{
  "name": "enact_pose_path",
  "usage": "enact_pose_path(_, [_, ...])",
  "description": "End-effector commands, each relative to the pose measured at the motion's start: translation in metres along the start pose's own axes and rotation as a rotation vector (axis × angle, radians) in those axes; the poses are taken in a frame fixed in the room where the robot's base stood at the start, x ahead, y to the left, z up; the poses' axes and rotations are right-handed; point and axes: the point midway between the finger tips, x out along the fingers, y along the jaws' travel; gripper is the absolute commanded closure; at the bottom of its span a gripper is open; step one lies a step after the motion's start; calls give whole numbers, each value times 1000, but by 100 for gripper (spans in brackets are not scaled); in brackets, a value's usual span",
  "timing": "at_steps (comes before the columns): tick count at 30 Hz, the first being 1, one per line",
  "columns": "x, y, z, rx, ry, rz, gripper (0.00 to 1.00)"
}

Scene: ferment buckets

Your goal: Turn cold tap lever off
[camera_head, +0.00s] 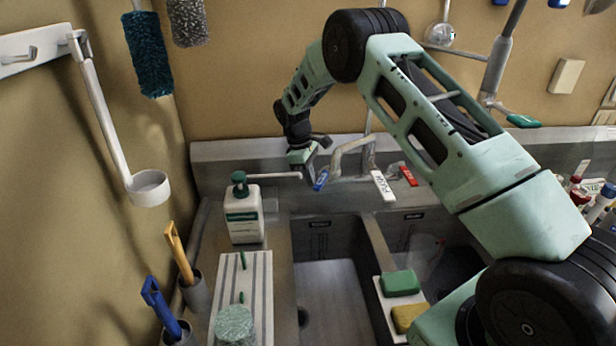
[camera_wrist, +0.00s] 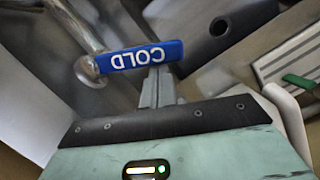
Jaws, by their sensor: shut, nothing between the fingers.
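The blue cold tap lever (camera_head: 321,180) sits at the back of the sink, left of the tap spout (camera_head: 345,152). In the wrist view the blue lever (camera_wrist: 140,57) shows the word COLD upside down and joins a metal pivot at its left end. My gripper (camera_head: 304,170) is beside the blue lever in the head view. In the wrist view its fingers (camera_wrist: 157,80) are together, with the tips at or just under the lever; I cannot tell whether they touch it. Nothing is held between them.
A white lever (camera_head: 383,186) and a red lever (camera_head: 408,175) are to the right of the blue one. A pump bottle (camera_head: 243,211) stands left of the sink basin (camera_head: 330,285). Sponges (camera_head: 400,283) lie on the divider. The space above the basin is clear.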

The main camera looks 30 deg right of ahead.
Motion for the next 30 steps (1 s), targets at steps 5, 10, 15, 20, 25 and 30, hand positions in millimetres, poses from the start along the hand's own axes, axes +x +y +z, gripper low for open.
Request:
enact_pose_path(5, [2, -2, 5, -56, 0, 14, 100])
enact_pose_path(10, [4, -5, 13, -149, 0, 36, 100])
enact_pose_path(15, [6, -6, 24, -262, -1, 65, 100])
enact_pose_path(20, [8, -6, 31, -353, 0, 88, 100])
enact_pose_path(25, [9, -6, 37, -418, 0, 105, 100])
enact_pose_path(30, [10, -6, 40, -449, 0, 112, 100])
